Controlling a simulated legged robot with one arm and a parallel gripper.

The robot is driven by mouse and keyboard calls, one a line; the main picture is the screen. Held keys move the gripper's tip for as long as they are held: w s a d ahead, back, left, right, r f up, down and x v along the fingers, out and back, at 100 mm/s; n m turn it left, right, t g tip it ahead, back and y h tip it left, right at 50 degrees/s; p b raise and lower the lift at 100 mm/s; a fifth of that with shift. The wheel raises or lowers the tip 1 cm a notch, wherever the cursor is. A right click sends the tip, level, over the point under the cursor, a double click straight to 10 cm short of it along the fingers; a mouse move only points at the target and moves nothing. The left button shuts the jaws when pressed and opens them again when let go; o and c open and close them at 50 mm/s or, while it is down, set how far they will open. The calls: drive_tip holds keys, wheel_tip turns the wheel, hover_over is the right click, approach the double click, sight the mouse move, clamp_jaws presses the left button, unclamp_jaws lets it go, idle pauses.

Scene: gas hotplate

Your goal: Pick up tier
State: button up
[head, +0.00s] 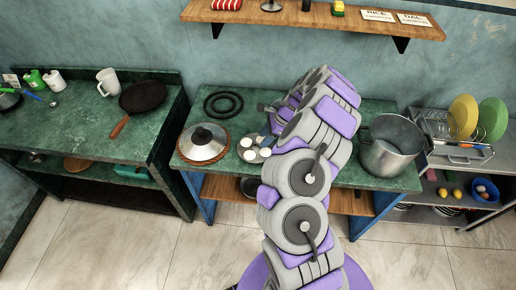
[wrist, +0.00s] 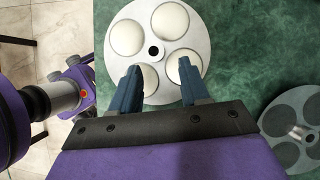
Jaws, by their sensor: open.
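A round grey tier (wrist: 154,45) with several white domed pieces in its cups and a central hole lies on the green counter in the wrist view. A second tier (wrist: 296,130) with dark, empty-looking cups is at the right edge there. In the head view, a tier (head: 248,151) shows left of my arm, partly hidden by it; I cannot tell which one it is. My gripper (wrist: 158,66) is open and empty, its blue fingers apart over the near side of the filled tier. I cannot tell whether they touch it.
A domed steel lid (head: 203,136) sits left on the counter (head: 195,110), with black rings (head: 223,104) behind. A large steel pot (head: 391,147) stands right of my arm. A shelf (head: 320,17) is above. A rack with plates (head: 463,118) stands far right.

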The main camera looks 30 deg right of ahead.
sight(254, 147)
drive_tip(key=a+f, duration=0.2)
drive_tip(key=a+f+b, duration=0.1)
drive_tip(key=shift+w+a+f, duration=0.1)
drive_tip(key=shift+w+a, duration=0.05)
drive_tip(key=shift+w, duration=0.15)
drive_tip(key=shift+a, duration=0.2)
drive_tip(key=shift+d, duration=0.7)
drive_tip(key=c, duration=0.5)
drive_tip(key=shift+a, duration=0.15)
drive_tip(key=shift+c, duration=1.2)
drive_tip(key=shift+a, duration=0.35)
clamp_jaws()
